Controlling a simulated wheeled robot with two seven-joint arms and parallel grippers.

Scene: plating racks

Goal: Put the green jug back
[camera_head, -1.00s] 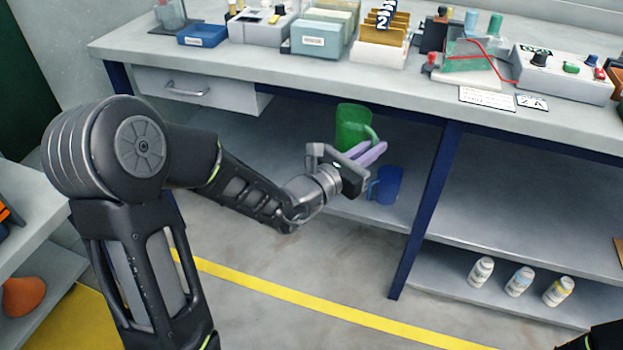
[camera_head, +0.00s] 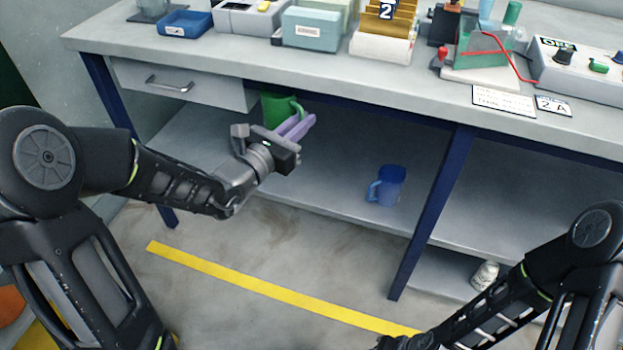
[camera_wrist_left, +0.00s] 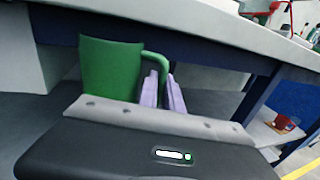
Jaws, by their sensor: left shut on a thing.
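The green jug (camera_head: 281,108) is under the bench, just below the tabletop edge and right of the drawer; the edge hides its top in the head view. In the left wrist view the jug (camera_wrist_left: 110,70) looks upright with its handle to the right. My left gripper (camera_head: 303,126), with purple fingers, is shut on the jug's handle; the fingers (camera_wrist_left: 163,90) also show in the left wrist view. I cannot tell whether the jug touches the shelf. My right arm reaches in at the lower right, and its gripper is not clearly in view.
A blue mug (camera_head: 387,186) stands on the lower shelf (camera_head: 325,180), right of the jug. A blue bench leg (camera_head: 433,210) stands right of the mug. The drawer (camera_head: 180,85) hangs at the left. A white bottle (camera_head: 485,274) is at the lower right.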

